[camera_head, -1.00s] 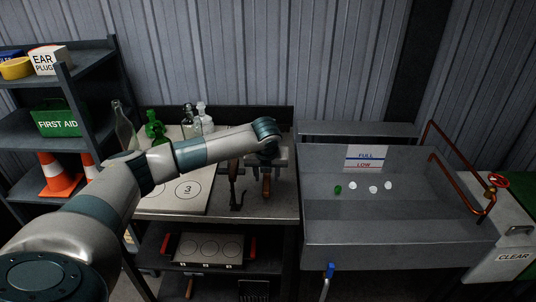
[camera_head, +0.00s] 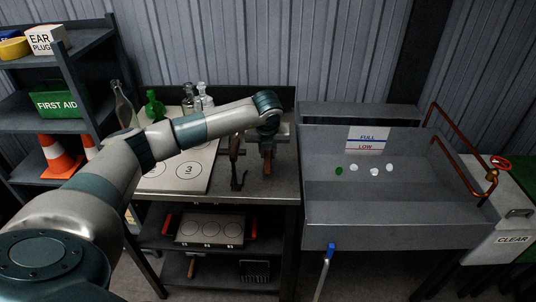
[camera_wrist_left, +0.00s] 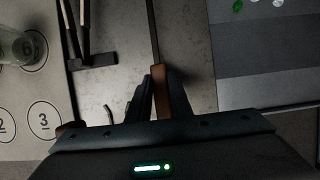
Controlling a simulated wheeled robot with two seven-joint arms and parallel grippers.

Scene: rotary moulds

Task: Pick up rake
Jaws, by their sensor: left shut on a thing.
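My left gripper (camera_wrist_left: 159,98) is shut on the brown wooden handle of a tool, taken to be the rake (camera_wrist_left: 162,88). Its thin dark shaft runs up out of the left wrist view, so its head is hidden. In the head view the brown handle (camera_head: 267,158) shows below my left wrist, over the right part of the metal bench. My wrist covers the rest of the tool there. I cannot tell whether the tool is clear of the bench. My right gripper is not in view.
A numbered plate (camera_head: 190,170) and several bottles (camera_head: 153,105) are further left on the bench (camera_head: 255,186). A grey sink (camera_head: 400,225) with small green and white pieces stands to the right, and a shelf (camera_head: 85,120) at the left.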

